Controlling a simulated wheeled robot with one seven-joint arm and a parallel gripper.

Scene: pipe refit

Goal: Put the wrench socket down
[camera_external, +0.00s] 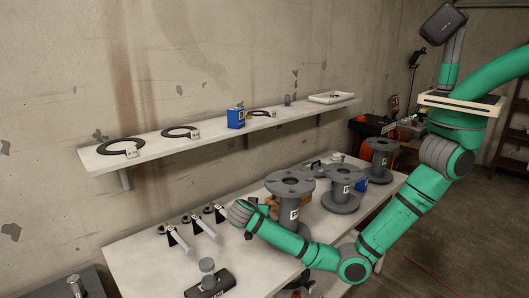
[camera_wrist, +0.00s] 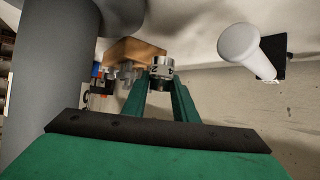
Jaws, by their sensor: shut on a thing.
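The wrench socket (camera_wrist: 162,67) is a short silvery cylinder with dark marks. It shows in the wrist view between the tips of two green fingers. My gripper (camera_wrist: 161,80) is shut on it. In the external view my gripper (camera_external: 243,212) is low over the workbench, left of the front flanged pipe piece and right of the row of tools. The socket cannot be made out there. A brown wooden block (camera_wrist: 133,50) with small metal pieces beside it lies just beyond the socket in the wrist view. I cannot tell whether the socket touches it.
Grey flanged pipe pieces (camera_external: 291,205) stand on the workbench (camera_external: 130,250). A grey pipe (camera_wrist: 48,70) is close at left in the wrist view. A pale-handled tool (camera_wrist: 240,45) is at right. Several tagged tools (camera_external: 204,228) lie in a row. A wall shelf (camera_external: 215,140) is above.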

